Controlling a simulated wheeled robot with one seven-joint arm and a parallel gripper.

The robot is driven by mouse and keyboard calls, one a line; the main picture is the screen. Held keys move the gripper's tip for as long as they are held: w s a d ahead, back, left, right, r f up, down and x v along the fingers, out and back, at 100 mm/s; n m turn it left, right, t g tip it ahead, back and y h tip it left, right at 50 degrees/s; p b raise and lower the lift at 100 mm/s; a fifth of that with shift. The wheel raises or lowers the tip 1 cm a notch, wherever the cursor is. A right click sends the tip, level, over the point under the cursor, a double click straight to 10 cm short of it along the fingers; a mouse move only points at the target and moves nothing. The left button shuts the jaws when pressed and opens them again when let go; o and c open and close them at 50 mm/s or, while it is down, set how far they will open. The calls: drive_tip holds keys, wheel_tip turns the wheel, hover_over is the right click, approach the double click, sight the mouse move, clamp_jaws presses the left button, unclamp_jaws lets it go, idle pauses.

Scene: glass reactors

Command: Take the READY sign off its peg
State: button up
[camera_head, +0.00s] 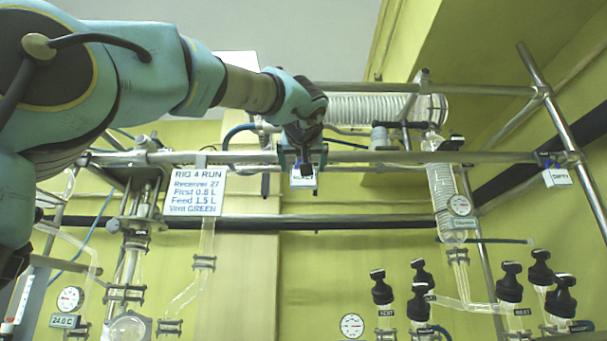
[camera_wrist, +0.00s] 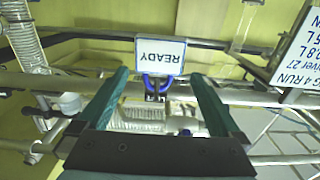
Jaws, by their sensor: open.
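The READY sign is a small white tag with dark lettering. In the wrist view the READY sign (camera_wrist: 160,54) appears upside down, with a blue loop at its edge by the rail. In the head view the sign (camera_head: 303,181) hangs at the middle of the long horizontal rail. My gripper (camera_head: 302,162) reaches it from above, with its fingers around the sign's upper part. In the wrist view my gripper (camera_wrist: 159,74) is open, one teal finger on each side of the blue loop, with visible gaps. The peg itself is hard to make out.
A metal rail (camera_head: 400,156) runs across at the sign's height. A RIG 4 RUN board (camera_head: 198,193) hangs to the left. Another small tag (camera_head: 557,177) hangs at the far right. A glass coil condenser (camera_head: 375,108) lies behind my gripper. Black-capped valves (camera_head: 381,287) stand below right.

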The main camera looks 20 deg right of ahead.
drive_tip(key=p+x, duration=0.2)
drive_tip(key=x, duration=0.2)
drive_tip(key=shift+d, duration=0.1)
drive_tip(key=shift+c, duration=0.2)
drive_tip(key=c, duration=1.1)
drive_tip(key=shift+c, duration=0.2)
drive_tip(key=shift+r, duration=0.2)
